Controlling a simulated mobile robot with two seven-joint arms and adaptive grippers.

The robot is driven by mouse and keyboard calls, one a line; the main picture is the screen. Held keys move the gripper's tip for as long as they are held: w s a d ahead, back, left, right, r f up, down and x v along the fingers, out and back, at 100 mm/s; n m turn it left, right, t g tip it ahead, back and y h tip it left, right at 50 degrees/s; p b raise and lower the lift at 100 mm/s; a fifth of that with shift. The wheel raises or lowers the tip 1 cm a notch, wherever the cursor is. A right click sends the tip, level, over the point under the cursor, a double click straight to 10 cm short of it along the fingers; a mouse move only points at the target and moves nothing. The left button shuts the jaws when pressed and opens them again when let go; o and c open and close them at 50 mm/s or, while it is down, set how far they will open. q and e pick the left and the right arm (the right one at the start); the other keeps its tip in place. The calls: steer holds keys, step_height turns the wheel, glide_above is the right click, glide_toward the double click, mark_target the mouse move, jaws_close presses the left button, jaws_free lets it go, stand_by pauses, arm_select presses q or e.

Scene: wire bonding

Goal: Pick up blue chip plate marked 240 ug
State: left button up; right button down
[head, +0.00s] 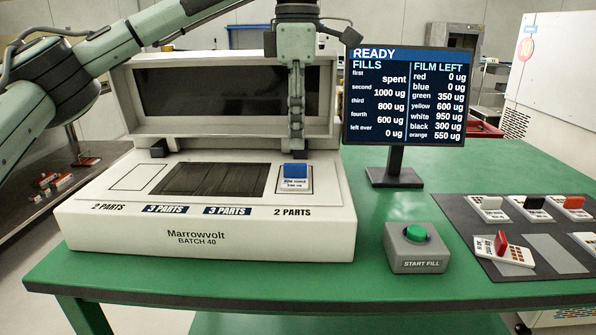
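The blue chip plate (295,178) is a small white labelled plate with a blue block on top. It lies on the right-hand "2 PARTS" place of the white Marrowvolt machine (200,236); its label is too small to read surely. My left gripper (297,146) points down just above and behind the blue block. Its fingers overlap in this view, so their opening is unclear, and contact with the block cannot be told. My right gripper is not in view.
A screen (404,95) reading "READY" stands behind right. A START FILL box with a green button (415,234) sits right of the machine. A dark mat (470,238) holds several other chip plates, one with a red piece tilted. Green table (370,275) is clear in front.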

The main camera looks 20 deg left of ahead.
mark_target(295, 164)
arm_select(q)
steer(key=f, duration=0.5)
steer(key=shift+s+a+f, duration=0.1)
steer(key=shift+s+f, duration=0.15)
steer(key=shift+f, duration=0.1)
jaws_close()
